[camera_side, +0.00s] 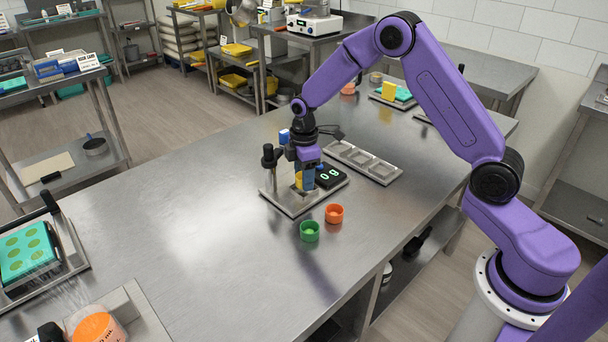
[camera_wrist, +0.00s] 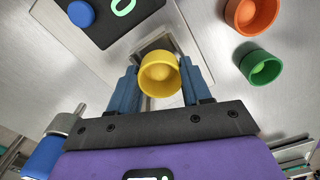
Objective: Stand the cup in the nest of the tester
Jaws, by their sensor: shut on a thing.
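The yellow cup (camera_wrist: 160,80) is between the two blue fingers of my gripper (camera_wrist: 160,92), which are shut on it. In the side view the cup (camera_side: 299,180) shows partly behind my gripper (camera_side: 303,182), low over the tester (camera_side: 295,207). The tester is a flat metal plate with a dark post and a black display (camera_side: 331,176) reading "0g". In the wrist view a pale square recess (camera_wrist: 158,42) shows partly beneath the cup. The cup hides most of it, and I cannot tell whether the cup touches its floor.
An orange cup (camera_side: 334,214) and a green cup (camera_side: 309,231) stand on the table just in front of the tester. A metal tray with several square compartments (camera_side: 338,149) lies behind it.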

